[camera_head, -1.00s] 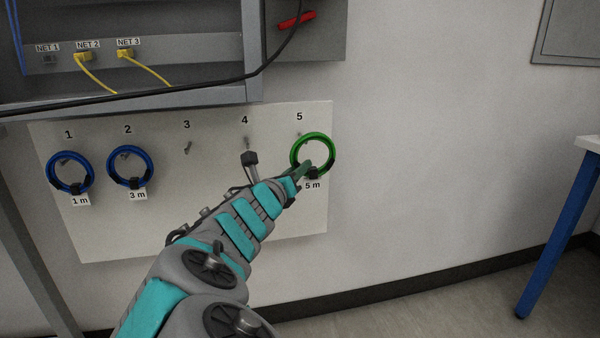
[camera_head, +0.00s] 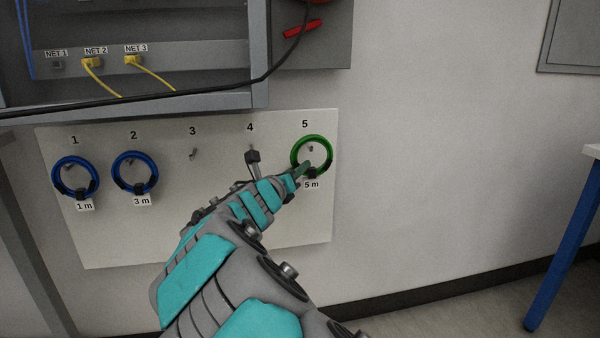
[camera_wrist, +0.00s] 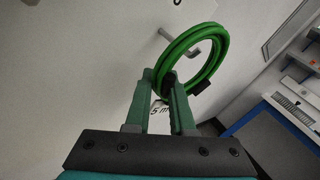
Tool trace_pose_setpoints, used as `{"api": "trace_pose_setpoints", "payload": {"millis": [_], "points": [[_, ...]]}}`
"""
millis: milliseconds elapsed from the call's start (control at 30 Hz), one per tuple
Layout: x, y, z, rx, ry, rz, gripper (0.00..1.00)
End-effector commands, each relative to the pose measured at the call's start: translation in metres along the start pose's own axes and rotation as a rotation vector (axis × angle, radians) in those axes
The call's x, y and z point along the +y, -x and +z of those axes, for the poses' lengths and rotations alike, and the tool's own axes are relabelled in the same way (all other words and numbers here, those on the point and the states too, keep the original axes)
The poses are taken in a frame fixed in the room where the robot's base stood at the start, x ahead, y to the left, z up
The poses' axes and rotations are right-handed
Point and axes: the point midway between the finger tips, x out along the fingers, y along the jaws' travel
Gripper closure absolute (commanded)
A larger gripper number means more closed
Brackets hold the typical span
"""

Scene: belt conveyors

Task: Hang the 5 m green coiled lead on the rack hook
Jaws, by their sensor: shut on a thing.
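The green coiled lead (camera_head: 329,147) is a ring with a black tie and a "5 m" tag (camera_head: 311,184), in front of the board below number 5. My gripper (camera_head: 306,167) is shut on its lower part, near the tie. The lead also shows in the wrist view (camera_wrist: 222,38), standing up from my gripper (camera_wrist: 166,88). The hook under 5 (camera_head: 311,149) shows inside the ring's opening. In the wrist view the grey hook (camera_wrist: 189,49) appears across the ring's left side and opening. I cannot tell whether the ring rests on it.
A blue "1 m" coil (camera_head: 56,170) and a blue "3 m" coil (camera_head: 116,166) hang under 1 and 2 on the white board (camera_head: 200,235). Hook 3 (camera_head: 194,153) is bare. A rack cabinet (camera_head: 180,70) with a drooping black cable is above. A blue-legged table (camera_head: 565,240) stands right.

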Motion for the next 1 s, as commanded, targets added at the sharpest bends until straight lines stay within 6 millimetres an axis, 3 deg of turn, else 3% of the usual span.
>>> {"api": "trace_pose_setpoints", "payload": {"millis": [467,1000], "points": [[0.014,-0.02,0.006,-0.001,0.0,0.0,1.0],[0.026,-0.028,-0.006,0.0,0.001,0.0,1.0]]}}
